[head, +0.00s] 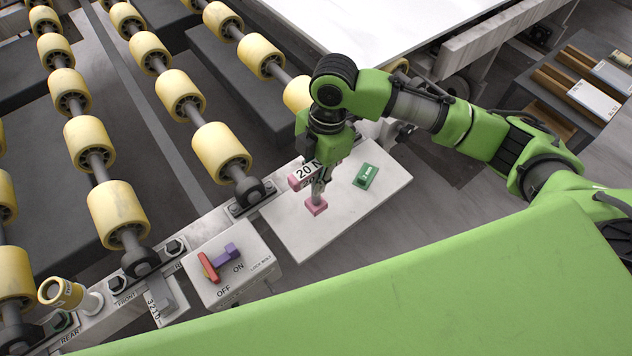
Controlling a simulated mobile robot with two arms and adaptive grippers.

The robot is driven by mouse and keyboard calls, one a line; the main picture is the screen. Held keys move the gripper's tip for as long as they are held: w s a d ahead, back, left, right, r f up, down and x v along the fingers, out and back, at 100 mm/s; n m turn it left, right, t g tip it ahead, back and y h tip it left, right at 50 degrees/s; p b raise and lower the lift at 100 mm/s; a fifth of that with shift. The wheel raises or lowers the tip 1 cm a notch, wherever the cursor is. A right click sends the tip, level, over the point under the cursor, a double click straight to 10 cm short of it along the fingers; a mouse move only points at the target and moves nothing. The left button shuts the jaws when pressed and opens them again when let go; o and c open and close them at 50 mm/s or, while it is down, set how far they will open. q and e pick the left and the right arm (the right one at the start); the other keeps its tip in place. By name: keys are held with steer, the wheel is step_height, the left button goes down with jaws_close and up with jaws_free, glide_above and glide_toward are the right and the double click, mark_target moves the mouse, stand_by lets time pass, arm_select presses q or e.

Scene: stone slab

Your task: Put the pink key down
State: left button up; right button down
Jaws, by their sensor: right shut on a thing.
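The pink key (316,206) is at the fingertips of my right gripper (318,192), over the pale slab (290,235). My right gripper points down and is shut on the key. The fingers hide part of the key. I cannot tell whether its lower end touches the slab. My left gripper is not in view.
A green labelled block (366,175) lies on the slab, right of the gripper. Yellow rollers (220,150) fill the left. The slab's front part is bare.

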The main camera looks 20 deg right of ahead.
steer(key=shift+w+d+f, duration=0.3)
steer(key=shift+w+f, duration=0.35)
steer(key=shift+f, duration=0.25)
step_height(320, 180, down, 3)
steer(key=shift+w+p, duration=0.1)
steer(key=shift+p, duration=0.45)
steer(key=shift+f, duration=0.15)
steer(key=shift+f, duration=0.1)
steer(key=c, duration=1.8)
jaws_free()
steer(key=shift+c, duration=0.2)
steer(key=r, duration=0.4)
steer(key=d+r+b, duration=0.1)
steer(key=r, duration=0.7)
steer(key=shift+w+d+r+b, duration=0.1)
steer(key=shift+w+d+b, duration=0.15)
steer(key=shift+d+b, duration=0.1)
